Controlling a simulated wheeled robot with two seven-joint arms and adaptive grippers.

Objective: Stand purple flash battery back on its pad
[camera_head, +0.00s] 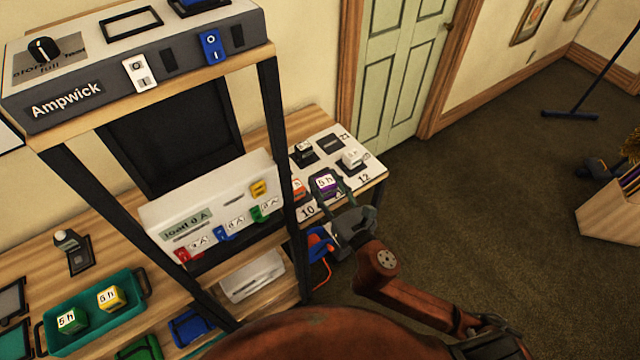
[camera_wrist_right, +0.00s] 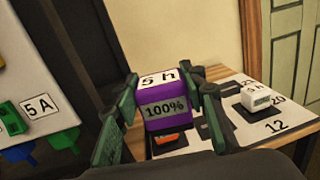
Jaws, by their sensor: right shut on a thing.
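The purple flash battery (camera_head: 324,184), with a white "5 h" top, is upright between the fingers of my right gripper (camera_head: 331,188). In the right wrist view the purple battery (camera_wrist_right: 167,110) shows a "100%" label, and the fingers of the right gripper (camera_wrist_right: 169,92) are shut on its two sides. It is over or at the front of the white pad board (camera_head: 373,167), which has dark square pads and printed numbers such as 10 and 12. I cannot tell whether its base touches the board. My left gripper is not in view.
An orange battery (camera_head: 298,189) is just left of the purple one. A dark shelf post (camera_head: 276,140) rises close to the left. A green tray (camera_head: 96,328) holds two batteries.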

